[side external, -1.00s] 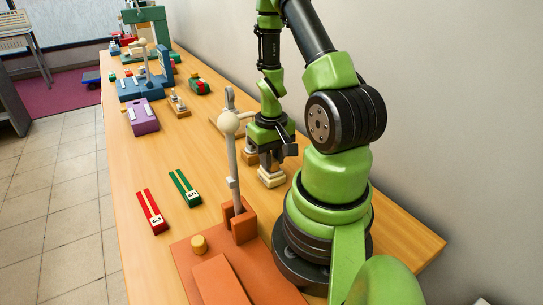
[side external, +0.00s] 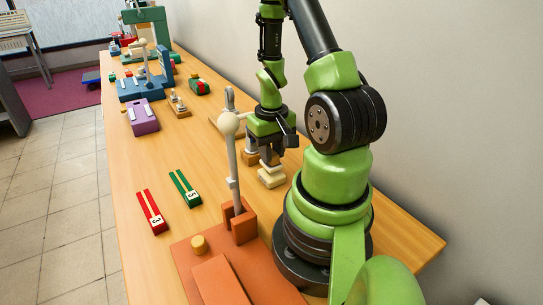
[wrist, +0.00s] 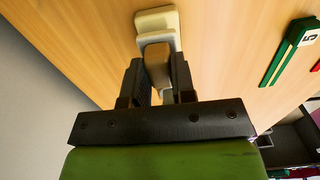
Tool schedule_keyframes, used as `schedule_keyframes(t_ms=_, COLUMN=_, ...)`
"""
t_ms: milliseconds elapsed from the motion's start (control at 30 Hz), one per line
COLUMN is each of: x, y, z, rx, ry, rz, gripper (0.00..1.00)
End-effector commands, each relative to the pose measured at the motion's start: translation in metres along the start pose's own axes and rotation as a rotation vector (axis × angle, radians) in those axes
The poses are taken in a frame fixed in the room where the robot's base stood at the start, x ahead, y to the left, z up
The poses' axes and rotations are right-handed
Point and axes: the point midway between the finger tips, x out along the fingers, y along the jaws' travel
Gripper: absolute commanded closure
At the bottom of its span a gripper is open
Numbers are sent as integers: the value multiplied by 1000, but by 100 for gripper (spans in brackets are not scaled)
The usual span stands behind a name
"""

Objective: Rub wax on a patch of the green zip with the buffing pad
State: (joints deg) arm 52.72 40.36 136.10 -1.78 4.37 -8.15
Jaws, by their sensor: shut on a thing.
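The buffing pad (side external: 271,179) has a cream base and a tan handle; in the wrist view the pad (wrist: 158,22) sits just beyond my fingers. My gripper (side external: 272,158) points down and is shut on the pad's handle, which shows between the fingers in the wrist view (wrist: 158,75). I cannot tell whether the base touches the table. The green zip (side external: 184,188), a green strip with a pale line and a tag marked 5, lies flat left of my gripper. It also shows at the right of the wrist view (wrist: 288,52). No separate wax is clearly identifiable.
A red zip (side external: 152,211) lies beside the green one. An orange stand with a ball-topped lever (side external: 231,150) rises between the zips and my gripper. A wooden block (side external: 250,157) sits just behind the pad. A purple box (side external: 143,117) stands farther back on the table.

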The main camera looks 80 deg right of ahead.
Motion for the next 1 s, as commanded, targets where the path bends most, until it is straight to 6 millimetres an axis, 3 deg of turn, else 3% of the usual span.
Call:
schedule_keyframes(t_ms=500, x=-44, y=0, z=-1, rx=0, ry=5, rz=1, gripper=100)
schedule_keyframes(t_ms=1000, x=-53, y=0, z=-1, rx=0, ry=3, rz=1, gripper=100)
